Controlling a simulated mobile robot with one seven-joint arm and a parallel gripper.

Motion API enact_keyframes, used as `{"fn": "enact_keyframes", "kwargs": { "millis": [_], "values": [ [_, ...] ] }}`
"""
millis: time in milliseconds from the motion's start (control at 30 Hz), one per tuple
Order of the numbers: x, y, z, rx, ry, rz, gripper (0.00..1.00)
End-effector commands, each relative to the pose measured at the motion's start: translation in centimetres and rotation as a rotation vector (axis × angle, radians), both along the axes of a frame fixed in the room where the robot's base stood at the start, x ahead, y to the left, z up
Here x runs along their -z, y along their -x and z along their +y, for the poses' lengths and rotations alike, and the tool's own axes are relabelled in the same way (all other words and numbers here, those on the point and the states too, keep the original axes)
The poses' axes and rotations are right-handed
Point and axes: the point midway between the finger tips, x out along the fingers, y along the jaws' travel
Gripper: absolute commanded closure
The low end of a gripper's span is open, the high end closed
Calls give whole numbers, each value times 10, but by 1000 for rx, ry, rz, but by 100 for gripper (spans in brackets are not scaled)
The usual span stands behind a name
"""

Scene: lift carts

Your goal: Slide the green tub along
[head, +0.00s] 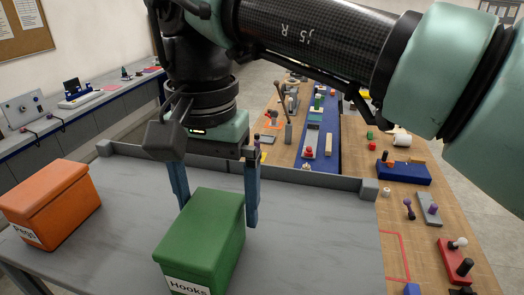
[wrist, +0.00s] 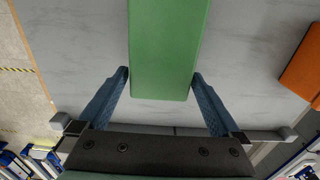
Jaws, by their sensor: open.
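The green tub (head: 203,243), with a white label reading "Hooks", stands upright on a grey cart top (head: 320,235), near the front in the head view. My gripper (head: 217,210) points down at the tub's far end, its blue fingers apart. In the wrist view, the green tub (wrist: 163,50) reaches from the top edge down to between the fingertips of my gripper (wrist: 160,74). One finger is on each side of the tub's end, and a gap shows on both sides.
An orange tub (head: 50,203) labelled "Pegs" stands on the cart top to the left, also in the wrist view (wrist: 304,66). A raised grey rail (head: 310,179) runs along the far edge. Benches with tools lie beyond. The cart top right of the green tub is bare.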

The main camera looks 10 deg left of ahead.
Motion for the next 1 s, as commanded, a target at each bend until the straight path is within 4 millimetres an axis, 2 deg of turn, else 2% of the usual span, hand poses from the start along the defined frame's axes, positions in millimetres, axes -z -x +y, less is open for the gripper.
{"fn": "enact_keyframes", "kwargs": {
  "millis": [33,200,667,767,1000],
  "values": [
    [13,0,0,0,0,0,0],
    [28,0,0,0,0,0,0],
    [34,0,0,0,-1,0,0],
    [34,0,0,0,-1,0,14],
    [34,0,0,0,-1,0,58]
  ]
}}
